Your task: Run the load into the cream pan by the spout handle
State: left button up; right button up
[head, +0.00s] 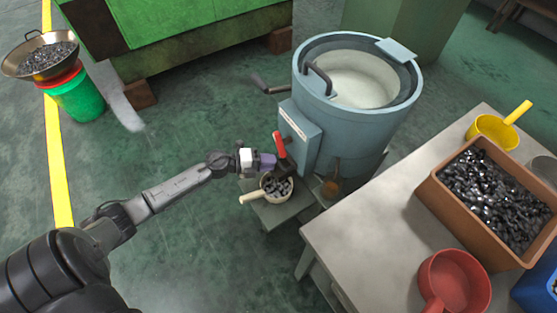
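The spout handle (279,143) is a red lever on the front of the blue-grey drum machine (345,130), low beside its control box. The cream pan (250,198) sits below it on a small grey stand, its handle pointing left. Dark metal pieces (277,187) lie in the pan. My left gripper (283,164) is at the lower end of the red handle, just above the pan. Its fingers are small and dark there, so I cannot tell whether they are closed on the handle. The spout mouth is hidden behind the gripper. My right gripper is not in view.
A grey table (345,225) at right bears a brown bin (450,205) of dark pieces, a yellow scoop (492,130) and a red pan (455,283). A metal pan (20,72) of pieces stands on a green bucket (78,98).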

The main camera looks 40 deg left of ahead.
pick_arm(q)
jog(key=p+v, duration=0.2)
jog(key=v, duration=0.8)
jog(key=shift+f, duration=0.1)
dwell(0.3)
